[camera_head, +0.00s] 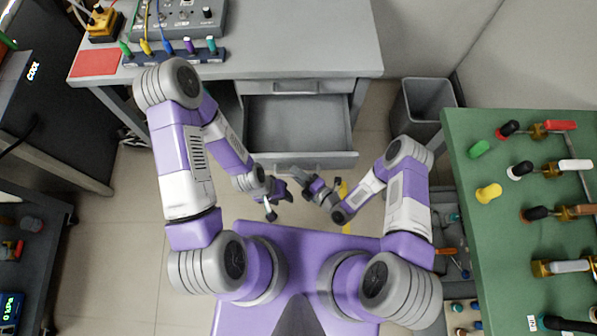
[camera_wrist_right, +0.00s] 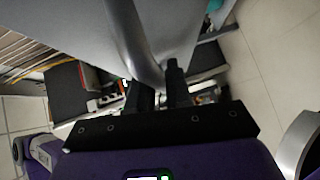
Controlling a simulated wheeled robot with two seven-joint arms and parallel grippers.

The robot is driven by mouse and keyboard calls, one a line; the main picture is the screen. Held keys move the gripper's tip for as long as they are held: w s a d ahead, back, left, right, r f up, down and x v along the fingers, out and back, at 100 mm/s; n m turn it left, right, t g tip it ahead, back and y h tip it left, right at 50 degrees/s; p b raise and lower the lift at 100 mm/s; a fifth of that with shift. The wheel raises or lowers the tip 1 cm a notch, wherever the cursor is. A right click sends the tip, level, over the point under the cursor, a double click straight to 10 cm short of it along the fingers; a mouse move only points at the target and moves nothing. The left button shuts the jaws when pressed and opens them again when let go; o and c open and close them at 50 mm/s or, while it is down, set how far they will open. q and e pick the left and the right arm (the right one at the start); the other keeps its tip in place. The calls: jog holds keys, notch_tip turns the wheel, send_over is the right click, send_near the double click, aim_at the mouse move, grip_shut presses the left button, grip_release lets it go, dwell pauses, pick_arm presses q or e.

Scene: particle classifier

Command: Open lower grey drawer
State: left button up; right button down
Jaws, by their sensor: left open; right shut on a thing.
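The lower grey drawer (camera_head: 298,128) of the grey desk is pulled out and its empty inside shows in the head view. Its front panel (camera_head: 335,160) faces my base. My right gripper (camera_head: 296,174) is at the drawer front. In the right wrist view a curved metal handle (camera_wrist_right: 135,45) passes at the black fingers (camera_wrist_right: 158,88), which are shut on it. The handle is largely hidden by the gripper in the head view. My left gripper (camera_head: 279,202) is open and empty, in front of the drawer and nearer my base.
The upper drawer (camera_head: 296,87) is shut. A grey bin (camera_head: 424,97) stands right of the desk. A green workbench (camera_head: 500,225) with several tools is on the right. Dark furniture (camera_head: 60,120) stands on the left. Floor shows left of the drawer.

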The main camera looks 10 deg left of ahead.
jog(key=c, duration=1.1)
grip_release()
jog(key=shift+c, duration=0.2)
jog(key=p+v, duration=0.2)
jog(key=v, duration=0.5)
jog(key=shift+s+d, duration=0.2)
jog(key=shift+d, duration=0.05)
